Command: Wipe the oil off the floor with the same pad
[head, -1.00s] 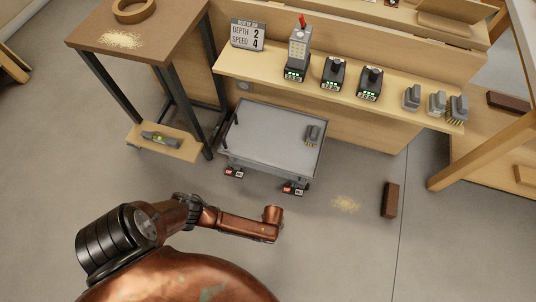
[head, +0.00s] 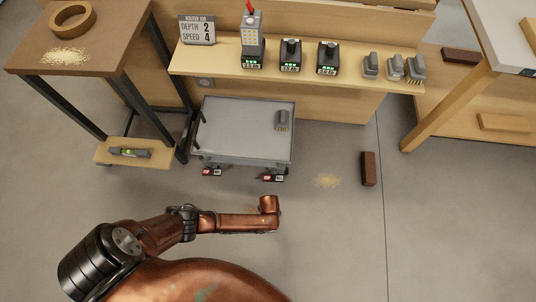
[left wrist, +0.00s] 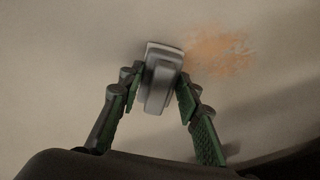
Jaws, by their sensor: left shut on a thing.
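My left gripper (left wrist: 158,86) is shut on a grey pad (left wrist: 161,68) with a raised handle, just above or on the floor; contact cannot be told. An orange-brown oil patch (left wrist: 221,50) lies on the floor, right beside the pad in the left wrist view. In the head view my copper-coloured left arm reaches in from the lower left to the floor in front of the grey cart (head: 240,150). Its wrist hides the fingers and the pad there. My right gripper is not in view.
A sawdust pile (head: 327,181) and a dark brick (head: 368,168) lie on the floor to the right. A brush (head: 282,120) sits on the cart. Several tools stand on the bench shelf (head: 215,66). A side table (head: 105,75) stands at left. The front right floor is clear.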

